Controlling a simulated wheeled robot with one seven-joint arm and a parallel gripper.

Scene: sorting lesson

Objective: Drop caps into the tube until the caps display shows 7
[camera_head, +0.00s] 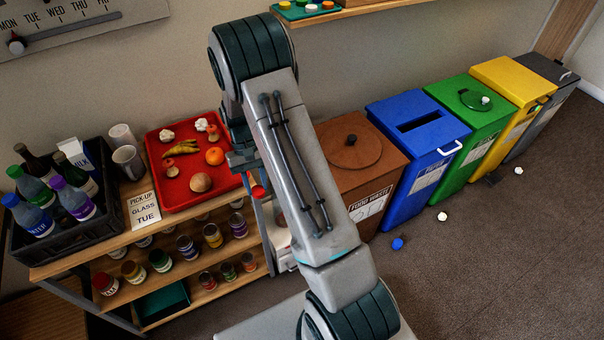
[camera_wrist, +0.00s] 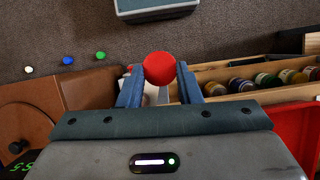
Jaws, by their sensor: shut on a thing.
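My gripper (camera_wrist: 160,72) is shut on a round red cap (camera_wrist: 160,68), which sits between the two blue fingertips in the wrist view. In the head view the red cap (camera_head: 258,192) shows at the end of my arm, between the shelf and the brown bin. A pale white object (camera_head: 282,228) stands just below it there; my arm covers much of it and I cannot tell whether it is the tube. In the wrist view, green digits (camera_wrist: 16,158) glow at the lower left edge, cut off and unreadable. More caps lie on a green tray (camera_head: 303,9) on the upper wall shelf.
A red tray (camera_head: 226,180) of food and a black crate (camera_head: 108,213) of bottles top the shelf unit. The brown bin (camera_head: 378,166), blue bin (camera_head: 400,190) and other bins stand to the right. A blue cap (camera_head: 397,243) and white caps (camera_head: 442,216) lie on open floor.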

